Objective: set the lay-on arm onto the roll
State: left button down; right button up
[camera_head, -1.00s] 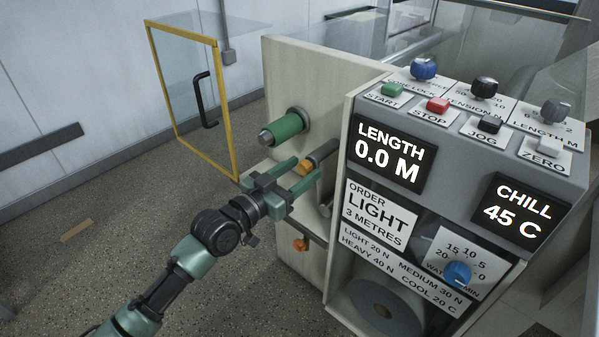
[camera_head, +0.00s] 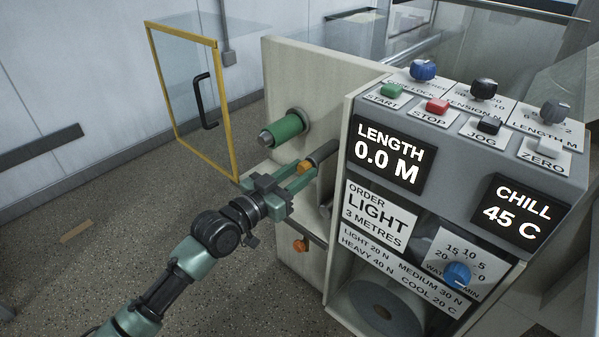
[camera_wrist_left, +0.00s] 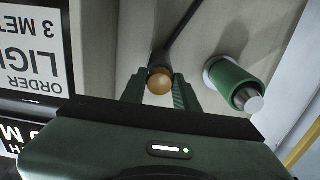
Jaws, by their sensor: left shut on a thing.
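The lay-on arm is a dark bar (camera_head: 325,151) ending in an orange knob (camera_head: 305,167), in front of the machine's pale side panel. In the left wrist view the bar (camera_wrist_left: 181,32) runs up and away from the knob (camera_wrist_left: 159,82). My left gripper (camera_head: 302,173) is shut on the knob, with a finger on either side of it. The green roll (camera_head: 287,130) sits on its spindle above and left of the knob in the head view. In the wrist view the roll (camera_wrist_left: 231,82) is to the right, apart from the bar and knob. My right gripper is not in view.
The control box with its displays (camera_head: 388,155) and buttons stands close right of my left gripper. A second orange knob (camera_head: 300,245) sits lower on the panel. A yellow-framed guard door (camera_head: 233,120) stands open at the left. Floor at the left is mostly clear.

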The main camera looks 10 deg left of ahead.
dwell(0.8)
